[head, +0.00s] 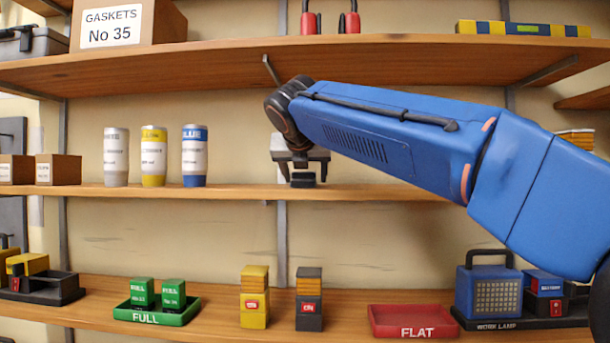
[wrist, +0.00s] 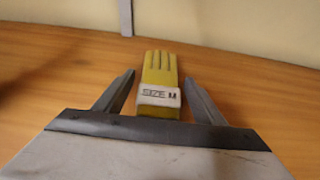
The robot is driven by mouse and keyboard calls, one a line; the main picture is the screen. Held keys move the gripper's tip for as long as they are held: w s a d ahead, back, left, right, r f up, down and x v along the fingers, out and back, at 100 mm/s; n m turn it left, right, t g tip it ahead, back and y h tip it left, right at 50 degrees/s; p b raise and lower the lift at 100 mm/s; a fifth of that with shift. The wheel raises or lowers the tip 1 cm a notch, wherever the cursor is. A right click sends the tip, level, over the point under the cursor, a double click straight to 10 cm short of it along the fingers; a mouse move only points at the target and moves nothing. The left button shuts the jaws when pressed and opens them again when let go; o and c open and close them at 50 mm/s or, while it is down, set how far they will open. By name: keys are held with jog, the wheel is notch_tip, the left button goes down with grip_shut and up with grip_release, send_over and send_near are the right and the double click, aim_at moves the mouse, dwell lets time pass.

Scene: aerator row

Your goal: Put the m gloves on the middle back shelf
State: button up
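The m gloves (wrist: 160,70) are a yellow bundle with a white band reading "SIZE M". In the wrist view they rest on a wooden surface near a pale back wall. My gripper (wrist: 160,75) has its two fingers apart, one on each side of the gloves, with a visible gap on both sides. In the head view my gripper (head: 303,172) points down just above the middle shelf (head: 240,191). A small dark shape shows between its fingers there, and I cannot tell whether it is the gloves.
White, yellow and blue cans (head: 153,157) and brown boxes (head: 58,169) stand left on the middle shelf. The upper shelf (head: 200,62) hangs above my gripper. Below are a green FULL tray (head: 157,317), a red FLAT tray (head: 412,321) and a work lamp (head: 488,287). Shelf between cans and gripper is clear.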

jog(key=shift+r, duration=0.1)
jog(key=shift+s+r, duration=0.2)
jog(key=shift+s, duration=0.1)
jog(key=v, duration=1.1)
jog(key=shift+s, duration=0.15)
